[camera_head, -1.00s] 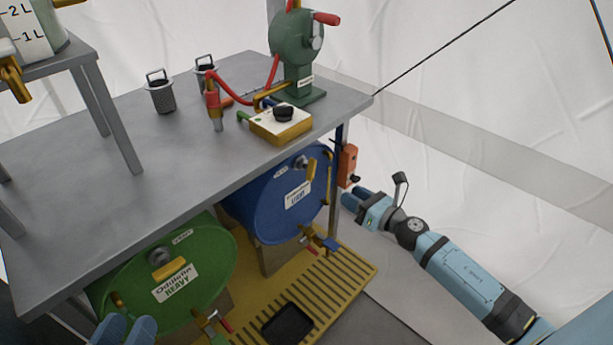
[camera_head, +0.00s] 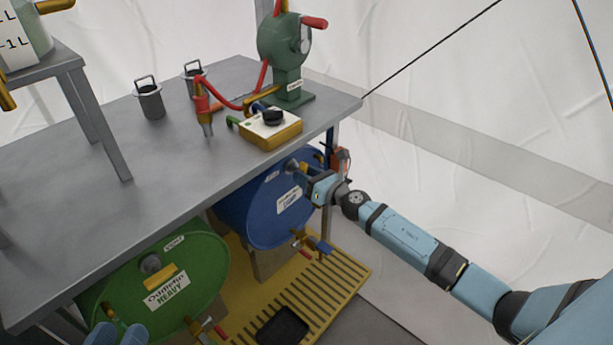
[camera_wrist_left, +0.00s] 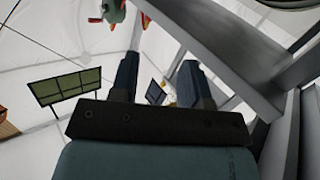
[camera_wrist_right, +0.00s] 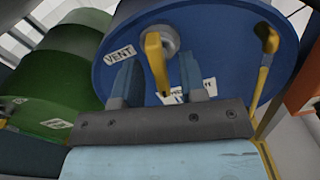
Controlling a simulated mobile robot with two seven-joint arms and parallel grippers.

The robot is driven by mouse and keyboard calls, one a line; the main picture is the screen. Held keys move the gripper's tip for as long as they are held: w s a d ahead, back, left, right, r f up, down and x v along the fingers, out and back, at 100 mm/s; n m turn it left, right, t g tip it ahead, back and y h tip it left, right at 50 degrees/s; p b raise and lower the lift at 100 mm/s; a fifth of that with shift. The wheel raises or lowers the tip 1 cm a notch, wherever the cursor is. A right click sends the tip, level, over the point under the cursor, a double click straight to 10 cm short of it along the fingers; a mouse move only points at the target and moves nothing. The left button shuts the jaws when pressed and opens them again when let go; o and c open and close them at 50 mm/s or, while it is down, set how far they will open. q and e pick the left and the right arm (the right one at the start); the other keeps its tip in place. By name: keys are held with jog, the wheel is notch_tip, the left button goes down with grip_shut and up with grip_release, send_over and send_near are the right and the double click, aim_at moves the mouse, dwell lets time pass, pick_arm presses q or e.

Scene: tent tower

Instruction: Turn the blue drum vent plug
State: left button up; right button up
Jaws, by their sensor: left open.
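The blue drum (camera_head: 262,208) lies on its side under the table, its round face toward me. Its vent plug (camera_wrist_right: 170,42) is a grey round fitting with a yellow handle (camera_wrist_right: 155,65) hanging down, beside a VENT label. My right gripper (camera_head: 309,178) is in front of the upper part of the drum face and partly covers the plug in the head view. In the right wrist view its fingers (camera_wrist_right: 158,72) are open, with the handle between them and gaps visible on both sides. My left gripper (camera_head: 117,334) is open and empty in front of the green drum.
The green drum (camera_head: 200,262) lies left of the blue one. A yellow slatted platform (camera_head: 335,285) lies below, with a black tray (camera_head: 283,326). The grey table (camera_head: 120,190) overhangs the drums. An orange box (camera_head: 343,160) hangs by the table leg.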

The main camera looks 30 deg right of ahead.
jog(key=shift+c, duration=0.4)
grip_shut()
pick_arm(q)
jog(key=shift+r, duration=0.15)
pick_arm(e)
jog(key=shift+m, duration=0.4)
pick_arm(q)
notch_tip(320, 180, up, 8)
jog(key=n+t+p, duration=0.1)
jog(key=t+p, duration=0.2)
jog(key=p, duration=0.6)
jog(key=shift+s+a+r+n, duration=0.15)
jog(key=shift+s+a+n, duration=0.2)
jog(key=shift+a+n, duration=0.1)
pick_arm(e)
jog(key=shift+m, duration=7.4)
